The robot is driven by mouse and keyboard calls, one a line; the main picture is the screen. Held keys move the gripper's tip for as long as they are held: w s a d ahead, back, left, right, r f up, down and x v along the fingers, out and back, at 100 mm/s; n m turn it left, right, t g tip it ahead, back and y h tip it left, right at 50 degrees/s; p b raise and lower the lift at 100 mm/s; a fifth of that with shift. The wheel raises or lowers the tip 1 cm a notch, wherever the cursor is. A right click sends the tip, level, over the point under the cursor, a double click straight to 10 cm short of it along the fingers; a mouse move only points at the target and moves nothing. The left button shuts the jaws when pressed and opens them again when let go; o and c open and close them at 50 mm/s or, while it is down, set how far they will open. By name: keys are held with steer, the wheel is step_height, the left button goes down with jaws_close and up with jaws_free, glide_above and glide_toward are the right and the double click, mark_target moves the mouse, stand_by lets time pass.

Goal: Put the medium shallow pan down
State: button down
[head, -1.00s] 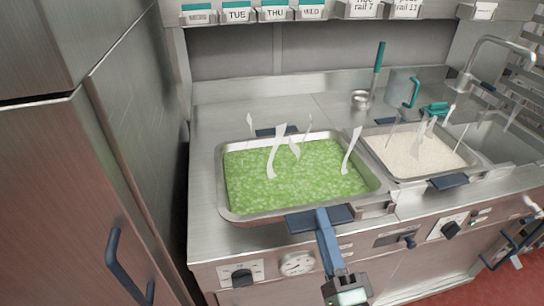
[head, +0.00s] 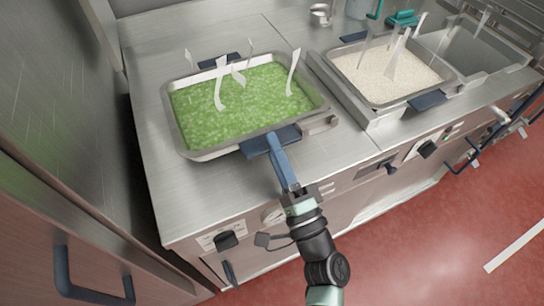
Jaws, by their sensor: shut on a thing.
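The shallow pan I hold (head: 170,123) is a steel rectangular pan filled with green pieces. It is over the left part of the steel counter, near the front edge, and looks about level. I cannot tell whether its underside touches the counter. It has a dark blue tab at the back (head: 220,61) and another at the front (head: 268,142). My gripper (head: 293,191) is in front of the counter edge, shut on a blue bar (head: 283,165) that runs to the front tab. Pale curved wisps rise above the green contents.
A second steel pan (head: 455,82) with pale grainy contents and blue tabs is to the right. A sink (head: 480,45) lies beyond it. A steel cabinet (head: 60,130) is at the left. Bare counter shows left of the green pan (head: 150,165). Knobs line the counter front.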

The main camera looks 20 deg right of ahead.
steer(key=shift+f, duration=1.7)
steer(key=c, duration=1)
jaws_free()
steer(key=shift+f, duration=0.25)
steer(key=shift+b, duration=0.3)
steer(key=b+v, duration=0.2)
steer(key=v, duration=1)
steer(key=shift+b, duration=0.3)
